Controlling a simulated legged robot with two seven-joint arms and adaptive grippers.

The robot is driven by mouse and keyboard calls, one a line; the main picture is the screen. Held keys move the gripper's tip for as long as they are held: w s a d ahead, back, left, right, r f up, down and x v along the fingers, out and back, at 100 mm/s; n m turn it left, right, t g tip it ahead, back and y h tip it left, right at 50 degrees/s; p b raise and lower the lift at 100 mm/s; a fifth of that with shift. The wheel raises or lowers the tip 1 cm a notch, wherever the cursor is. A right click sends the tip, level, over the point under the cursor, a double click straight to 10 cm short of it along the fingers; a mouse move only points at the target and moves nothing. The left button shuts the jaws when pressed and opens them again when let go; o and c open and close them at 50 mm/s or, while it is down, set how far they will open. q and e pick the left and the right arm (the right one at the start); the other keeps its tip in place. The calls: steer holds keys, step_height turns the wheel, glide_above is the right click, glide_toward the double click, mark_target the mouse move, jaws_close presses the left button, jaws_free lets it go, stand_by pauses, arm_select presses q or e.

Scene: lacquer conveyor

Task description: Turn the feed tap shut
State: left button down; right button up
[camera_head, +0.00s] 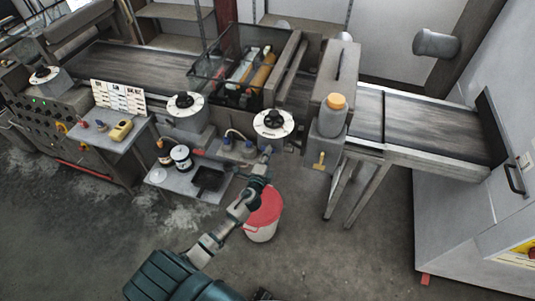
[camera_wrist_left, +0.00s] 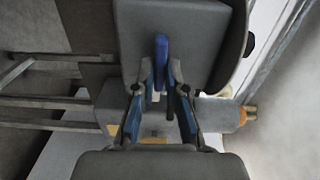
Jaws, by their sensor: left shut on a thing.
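My left gripper (camera_head: 267,151) reaches up from the bottom of the head view to just below the right-hand round white dial with a black knob (camera_head: 273,121). In the left wrist view its two fingers (camera_wrist_left: 160,72) are closed around the lower end of a blue lever (camera_wrist_left: 161,47). The lever stands out from a grey block (camera_wrist_left: 190,30), in line with the fingers. I take this blue lever to be the feed tap's handle; in the head view my gripper hides it. My right gripper is not in view.
A low shelf (camera_head: 180,188) with pots lies left. Open floor is in front.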

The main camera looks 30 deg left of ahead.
arm_select(q)
steer(key=shift+f+m, duration=0.15)
steer(key=shift+m, duration=0.15)
steer(key=c, duration=1.4)
jaws_free()
steer(key=shift+o, duration=1)
steer(key=shift+w, duration=0.15)
steer(key=v, duration=1.2)
steer(key=shift+f, duration=0.1)
